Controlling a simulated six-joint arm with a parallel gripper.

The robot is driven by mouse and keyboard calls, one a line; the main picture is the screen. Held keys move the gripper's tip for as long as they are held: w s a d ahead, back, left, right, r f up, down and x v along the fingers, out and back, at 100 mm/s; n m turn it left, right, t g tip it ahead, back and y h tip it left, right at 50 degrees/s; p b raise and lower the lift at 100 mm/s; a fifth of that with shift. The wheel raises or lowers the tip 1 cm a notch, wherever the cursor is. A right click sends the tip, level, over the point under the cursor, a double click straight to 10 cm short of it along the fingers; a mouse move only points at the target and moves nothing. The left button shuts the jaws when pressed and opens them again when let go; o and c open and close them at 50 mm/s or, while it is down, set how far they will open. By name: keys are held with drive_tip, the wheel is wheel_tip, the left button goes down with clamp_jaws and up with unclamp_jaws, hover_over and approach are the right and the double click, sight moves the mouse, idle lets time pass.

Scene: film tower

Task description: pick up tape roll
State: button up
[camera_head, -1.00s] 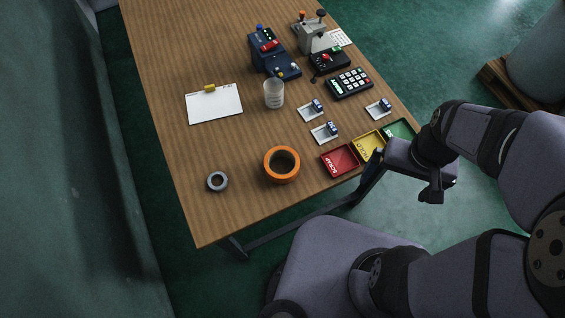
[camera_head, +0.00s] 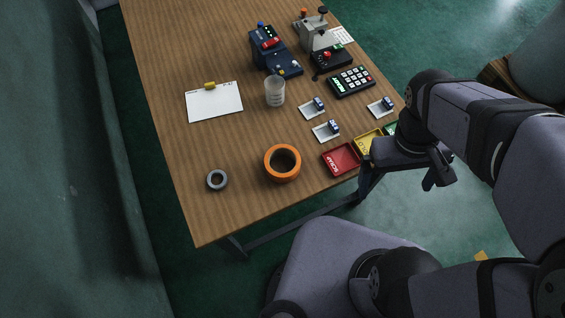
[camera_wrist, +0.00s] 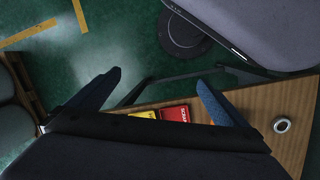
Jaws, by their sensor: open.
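An orange ring-shaped roll (camera_head: 282,177), the likely tape roll, lies flat near the front of the wooden table in the head view. A smaller grey ring (camera_head: 217,188) lies to its left; it also shows at the right of the wrist view (camera_wrist: 282,131). My gripper (camera_head: 438,178) is off the table's right edge, right of the orange roll and well apart from it. In the wrist view my gripper (camera_wrist: 159,78) has its fingers spread with nothing between them. The orange roll is mostly hidden there.
Red (camera_head: 341,158) and yellow (camera_head: 369,143) trays stand between my gripper and the roll; a green one is partly hidden by my arm. Table around the rings is bare.

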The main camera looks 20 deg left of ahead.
drive_tip(key=f+n+h+b, duration=0.1)
drive_tip(key=f+n+h, duration=0.1)
drive_tip(key=n, duration=0.2)
wheel_tip(320, 180, up, 4)
drive_tip(key=n+t+y+b, duration=0.4)
drive_tip(key=n+t+b, duration=0.3)
drive_tip(key=n+t, duration=1.55)
hover_over(277, 178)
drive_tip(key=s, duration=0.3)
drive_tip(key=n+g, duration=0.5)
drive_tip(key=f, duration=1.7)
drive_tip(key=shift+w+f, duration=0.2)
drive_tip(key=shift+w, duration=0.1)
drive_tip(key=shift+f, duration=0.5)
drive_tip(key=shift+w+f+p, duration=0.15)
drive_tip(key=shift+w+p, duration=0.7)
drive_tip(key=shift+w, duration=2.05)
drive_tip(key=shift+w+f, duration=0.2)
drive_tip(key=shift+w, duration=0.6)
drive_tip(key=c, duration=1.2)
